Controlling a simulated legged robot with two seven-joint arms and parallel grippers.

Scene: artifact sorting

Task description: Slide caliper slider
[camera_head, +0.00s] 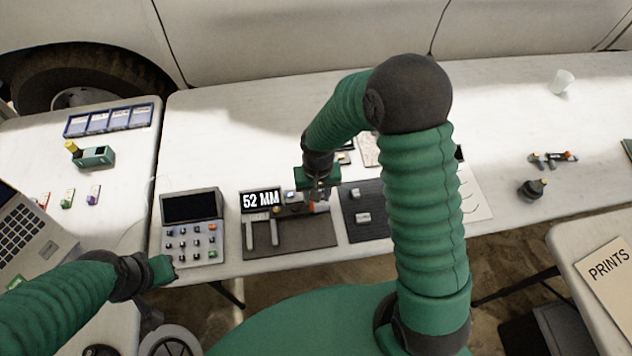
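The caliper (250,236) sits on a dark mat (300,241) near the table's front edge. Its display (261,200) reads 52 MM, and its two light grey jaws point toward me, apart from each other.
A keypad device (190,207) stands left of the caliper. A dark grey mat (350,222) with small metal pieces lies to the right, partly behind my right arm. A laptop (35,240) is at far left. A white cup (562,82) stands at back right. The back of the table is mostly clear.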

